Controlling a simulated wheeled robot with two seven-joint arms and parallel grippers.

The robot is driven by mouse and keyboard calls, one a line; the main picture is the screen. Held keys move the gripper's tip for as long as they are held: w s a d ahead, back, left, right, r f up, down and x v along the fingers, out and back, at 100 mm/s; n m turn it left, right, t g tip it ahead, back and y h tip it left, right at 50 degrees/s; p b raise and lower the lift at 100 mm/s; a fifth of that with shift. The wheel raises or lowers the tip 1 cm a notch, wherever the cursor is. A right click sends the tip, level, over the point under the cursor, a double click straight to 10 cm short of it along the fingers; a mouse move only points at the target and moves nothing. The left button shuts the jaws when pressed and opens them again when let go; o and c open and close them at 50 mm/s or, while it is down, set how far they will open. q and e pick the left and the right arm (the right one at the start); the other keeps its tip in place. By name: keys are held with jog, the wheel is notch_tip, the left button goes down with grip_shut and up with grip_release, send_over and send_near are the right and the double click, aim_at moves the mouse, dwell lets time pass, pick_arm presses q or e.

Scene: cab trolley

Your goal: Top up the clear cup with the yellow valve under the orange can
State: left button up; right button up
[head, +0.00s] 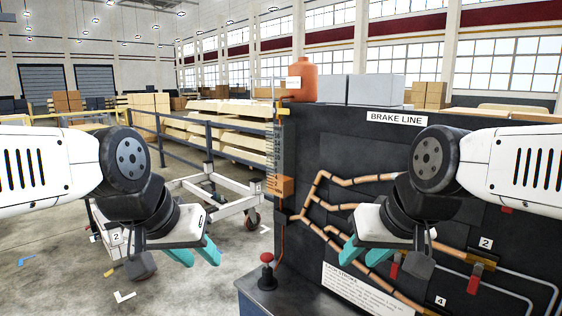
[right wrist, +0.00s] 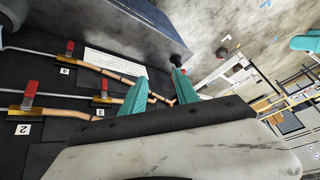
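The orange can (head: 302,80) stands on top of the dark brake panel, with a white label on its side. A small yellow piece (head: 282,111) shows just under it at the panel's left edge; it looks like the yellow valve, too small to tell its setting. A narrow upright with graduation marks (head: 272,150) runs down below it. My left gripper (head: 198,254) is open and empty, left of the panel. My right gripper (head: 364,253) is open and empty in front of the panel; its fingers show in the right wrist view (right wrist: 158,92).
The brake panel (head: 340,145) carries copper pipes (head: 350,180) and red-handled valves (head: 475,279). A red knob on a black base (head: 266,259) stands at its lower left. A white trolley frame (head: 233,205) and railing lie behind my left gripper. Grey boxes (head: 375,90) sit behind the panel.

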jog(key=c, duration=0.3)
jog(key=shift+w+a, duration=0.15)
jog(key=shift+a, duration=0.05)
jog(key=c, duration=0.4)
jog(key=w+a+m+y, duration=0.1)
jog(key=w+a+r+m+g+y, duration=0.1)
jog(key=a, duration=0.1)
jog(key=a+m+y, duration=0.1)
jog(key=a+m, duration=0.1)
jog(key=shift+w+r+g, duration=0.25)
jog(key=shift+w+g, duration=0.05)
jog(key=shift+w, duration=0.1)
grip_shut()
jog(key=w+a+r+m+y, duration=0.4)
jog(key=w+m, duration=0.1)
jog(key=w, duration=0.2)
jog(key=w+a+r+m+y, duration=0.3)
jog(key=w+r+m+y, duration=0.15)
jog(key=w, duration=0.25)
jog(key=w+d+r+m+t, duration=0.1)
jog(key=w+d+m+t, duration=0.1)
jog(key=w, duration=0.5)
jog(key=w+d+r+m+t, duration=0.2)
jog(key=w+d+m+t, duration=0.1)
jog(key=w+m, duration=0.4)
jog(key=w+d+r+m+t+y, duration=0.1)
jog(key=w+d+m+t, duration=0.2)
jog(key=w+m+t, duration=0.2)
jog(key=shift+w+r, duration=0.4)
jog(key=shift+w, duration=0.65)
